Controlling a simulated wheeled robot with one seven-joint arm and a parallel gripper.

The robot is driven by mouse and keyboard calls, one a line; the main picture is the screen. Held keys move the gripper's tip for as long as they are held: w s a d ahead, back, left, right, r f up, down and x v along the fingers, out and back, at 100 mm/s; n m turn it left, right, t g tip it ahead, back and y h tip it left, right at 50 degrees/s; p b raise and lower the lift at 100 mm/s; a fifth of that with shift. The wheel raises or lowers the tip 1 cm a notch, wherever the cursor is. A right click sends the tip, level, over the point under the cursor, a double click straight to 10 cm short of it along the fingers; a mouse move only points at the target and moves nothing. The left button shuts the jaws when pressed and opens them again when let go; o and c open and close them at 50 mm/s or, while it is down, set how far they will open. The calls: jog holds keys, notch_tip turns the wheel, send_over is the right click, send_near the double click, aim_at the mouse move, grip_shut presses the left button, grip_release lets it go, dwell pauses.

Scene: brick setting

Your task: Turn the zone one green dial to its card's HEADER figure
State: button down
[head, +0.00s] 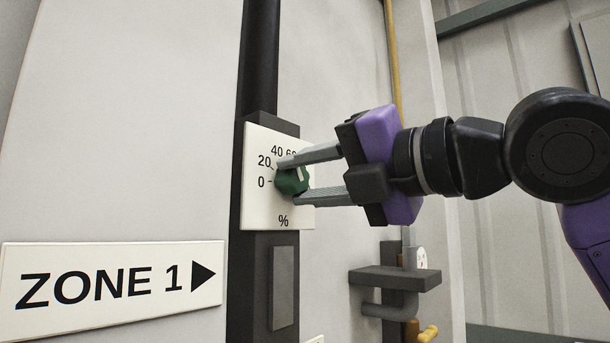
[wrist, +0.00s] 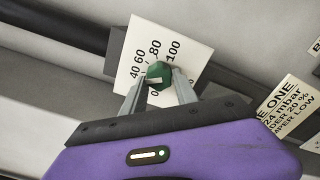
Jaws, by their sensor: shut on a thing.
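The green dial (head: 291,181) sits on a white scale plate (head: 263,205) marked 0, 20, 40 and 60, with % below. My gripper (head: 289,180) is shut on the dial, one finger above and one below. The upper finger partly covers the 60, and the higher figures are hidden in the head view. The wrist view shows the dial (wrist: 158,72) between the fingers and the figures 40 to 100. A white mark on the dial slants to the upper right in the head view; the figure it points at is unclear. A card (wrist: 287,112) is cut off but reads "DER 20 %".
A ZONE 1 sign (head: 110,285) with a right-pointing arrow is at lower left. A dark post (head: 262,60) carries the plate. Below my gripper are a dark bracket (head: 395,279) and a yellow handle (head: 428,333). A yellow pipe (head: 393,50) runs behind.

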jog(key=n, duration=0.5)
jog(key=shift+f+n+p, duration=0.2)
jog(key=shift+n+p, duration=0.15)
jog(key=shift+n, duration=0.05)
dwell(0.4)
jog(key=c, duration=0.9)
grip_release()
jog(key=shift+c, duration=0.2)
jog(key=b+v, duration=0.2)
jog(key=v, duration=0.5)
jog(key=shift+s+d, duration=0.25)
jog(key=shift+d, duration=0.1)
jog(key=shift+r, duration=0.1)
